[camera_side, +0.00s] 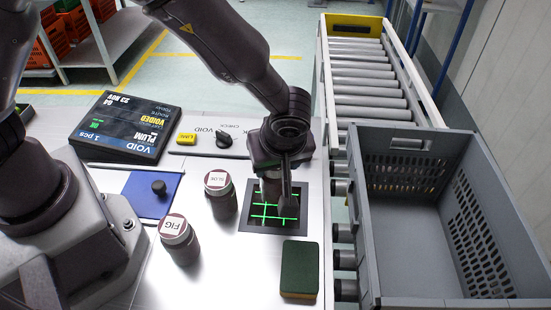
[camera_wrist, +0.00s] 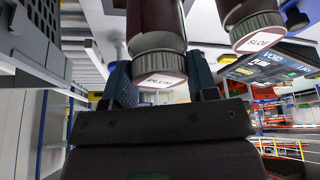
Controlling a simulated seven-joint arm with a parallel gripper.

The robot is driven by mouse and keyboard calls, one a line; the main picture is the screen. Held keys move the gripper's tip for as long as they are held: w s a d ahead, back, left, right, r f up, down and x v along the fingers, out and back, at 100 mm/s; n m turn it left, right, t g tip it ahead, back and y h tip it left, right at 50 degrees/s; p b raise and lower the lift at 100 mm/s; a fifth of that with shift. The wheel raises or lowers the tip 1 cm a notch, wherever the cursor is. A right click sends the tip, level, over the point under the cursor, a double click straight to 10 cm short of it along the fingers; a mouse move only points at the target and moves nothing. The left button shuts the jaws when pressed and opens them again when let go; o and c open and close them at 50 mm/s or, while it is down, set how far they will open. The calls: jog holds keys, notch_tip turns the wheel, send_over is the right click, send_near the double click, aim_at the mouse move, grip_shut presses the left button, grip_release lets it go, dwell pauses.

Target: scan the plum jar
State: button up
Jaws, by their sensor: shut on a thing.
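My gripper (camera_side: 275,200) is shut on the plum jar (camera_wrist: 158,28), a dark jar whose lid label reads PLUM in the wrist view. In that view my gripper's fingers (camera_wrist: 160,82) sit on either side of its lid. In the side view the jar is mostly hidden by my gripper, over the black scanner window (camera_side: 258,225) with bright green lines. I cannot tell whether the jar touches the window. The display (camera_side: 120,128) reads VOID, PLUM, 1 pcs and VOIDED. A black knob (camera_side: 224,139) sits by the words VOID and CHECK.
The sloe jar (camera_side: 221,203) stands left of the scanner, close to my gripper. The fig jar (camera_side: 183,248) stands nearer the front. A green sponge (camera_side: 300,262) lies in front of the scanner. A blue pad (camera_side: 140,197) lies left. A grey crate (camera_side: 408,144) and roller conveyor (camera_side: 365,72) are right.

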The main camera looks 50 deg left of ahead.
jog(key=shift+r, duration=2.2)
